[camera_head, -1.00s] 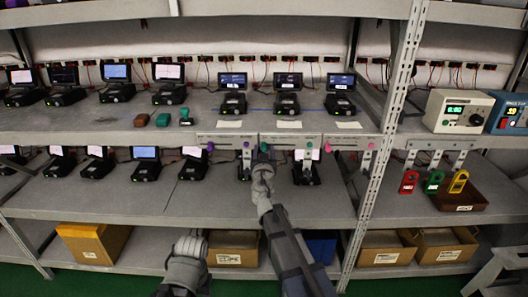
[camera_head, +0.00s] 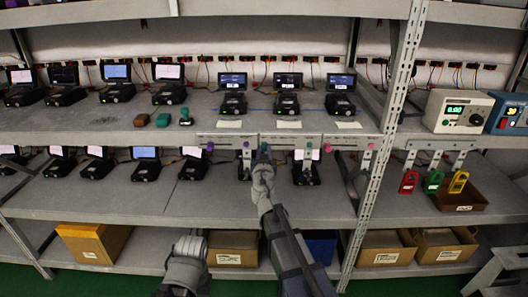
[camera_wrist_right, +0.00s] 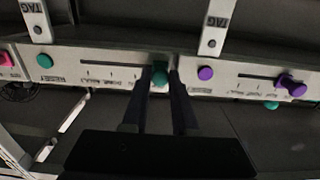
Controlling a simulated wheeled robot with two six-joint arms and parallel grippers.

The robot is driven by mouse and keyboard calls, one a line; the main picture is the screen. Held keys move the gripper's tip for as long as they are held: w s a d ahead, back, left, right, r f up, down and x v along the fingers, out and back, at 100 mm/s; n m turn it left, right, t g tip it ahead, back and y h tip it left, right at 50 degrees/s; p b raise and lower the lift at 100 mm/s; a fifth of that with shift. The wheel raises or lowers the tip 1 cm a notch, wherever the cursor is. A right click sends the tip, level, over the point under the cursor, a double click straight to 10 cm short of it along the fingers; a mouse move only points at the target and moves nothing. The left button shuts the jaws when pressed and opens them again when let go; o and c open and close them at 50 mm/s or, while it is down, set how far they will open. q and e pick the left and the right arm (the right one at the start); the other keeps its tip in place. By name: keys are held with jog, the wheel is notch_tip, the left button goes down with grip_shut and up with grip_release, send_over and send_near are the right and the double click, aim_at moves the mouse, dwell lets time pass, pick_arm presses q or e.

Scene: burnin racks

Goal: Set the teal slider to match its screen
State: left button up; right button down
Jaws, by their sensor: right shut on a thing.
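The teal slider knob (camera_wrist_right: 160,74) sits at one end of the slot on the middle panel (camera_wrist_right: 103,71). In the head view this is the left end of that panel (camera_head: 287,139). My right gripper (camera_wrist_right: 161,80) is shut on the teal knob, a finger on each side; in the head view the gripper (camera_head: 263,158) partly hides it. A second teal knob (camera_wrist_right: 44,61), beside a RESET label, is at the panel's other end. The screen (camera_head: 288,79) above is lit, its text too small to read. My left gripper (camera_head: 188,248) hangs low, apart from the panels; its jaws are unclear.
A panel with purple knobs (camera_wrist_right: 205,73) adjoins on one side, and one with pink knobs (camera_head: 370,147) on the other. Metal tag brackets (camera_wrist_right: 214,25) stick out near the panels. Devices (camera_head: 305,173) stand on the shelf below, and boxes (camera_head: 93,243) fill the lowest shelf.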

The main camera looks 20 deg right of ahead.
aim_at(274, 144)
dwell(0.8)
jog(key=d, duration=0.1)
jog(key=s+d, duration=0.1)
jog(key=d, duration=0.1)
jog(key=shift+d, duration=0.25)
jog(key=shift+a, duration=0.1)
jog(key=c, duration=0.7)
grip_release()
jog(key=shift+v, duration=3.9)
